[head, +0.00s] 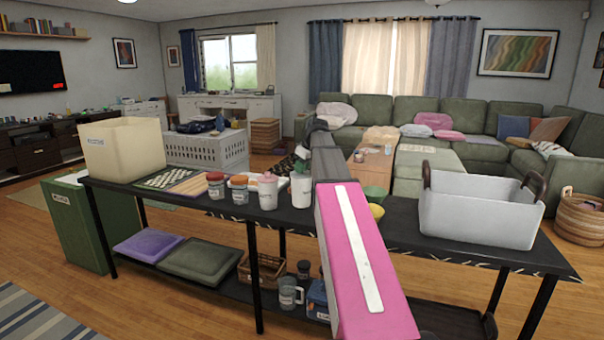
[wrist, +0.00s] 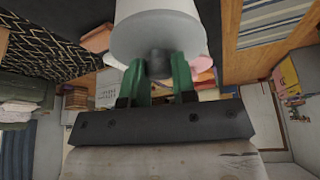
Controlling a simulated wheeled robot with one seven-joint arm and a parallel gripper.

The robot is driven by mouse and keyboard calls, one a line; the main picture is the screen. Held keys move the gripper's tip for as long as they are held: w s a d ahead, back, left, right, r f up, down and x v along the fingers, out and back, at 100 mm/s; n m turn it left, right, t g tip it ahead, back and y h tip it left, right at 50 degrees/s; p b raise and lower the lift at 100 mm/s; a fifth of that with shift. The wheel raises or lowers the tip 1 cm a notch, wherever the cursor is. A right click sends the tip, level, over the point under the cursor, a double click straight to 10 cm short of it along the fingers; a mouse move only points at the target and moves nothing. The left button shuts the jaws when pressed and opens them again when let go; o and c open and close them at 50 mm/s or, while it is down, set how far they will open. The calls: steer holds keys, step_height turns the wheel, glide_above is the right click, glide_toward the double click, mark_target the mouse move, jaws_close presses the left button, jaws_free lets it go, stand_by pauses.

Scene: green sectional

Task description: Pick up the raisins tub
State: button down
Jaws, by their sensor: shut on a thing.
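A white tub (head: 301,192) is at the middle of the long black table, just left of my pink arm. Its label is too small to read as raisins. My gripper (head: 301,167) is at its top, partly hidden by my arm. I cannot tell whether the tub touches the table. A second white tub with a pink lid (head: 267,192) stands close by on its left.
A yellow bowl (head: 376,211) and green bowl (head: 374,194) are right of my arm. A grey bin (head: 480,215) fills the table's right end.

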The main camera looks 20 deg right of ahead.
steer(key=s+a+r+m+h, duration=0.1)
steer(key=s+a+r+m, duration=0.1)
steer(key=a, duration=0.3)
steer(key=s+a+r+m+t+h, duration=0.1)
steer(key=s+a+r+m, duration=0.1)
steer(key=a+r, duration=0.3)
steer(key=shift+s+a+m, duration=0.2)
steer(key=shift+a+m, duration=0.3)
steer(key=shift+m, duration=0.4)
steer(key=m+h, duration=0.2)
steer(key=m, duration=0.3)
steer(key=shift+a+m, duration=0.1)
steer(key=shift+m, duration=0.3)
steer(key=shift+m+g+h, duration=0.3)
steer(key=shift+m+h, duration=0.5)
steer(key=shift+m, duration=0.8)
steer(key=shift+a, duration=0.15)
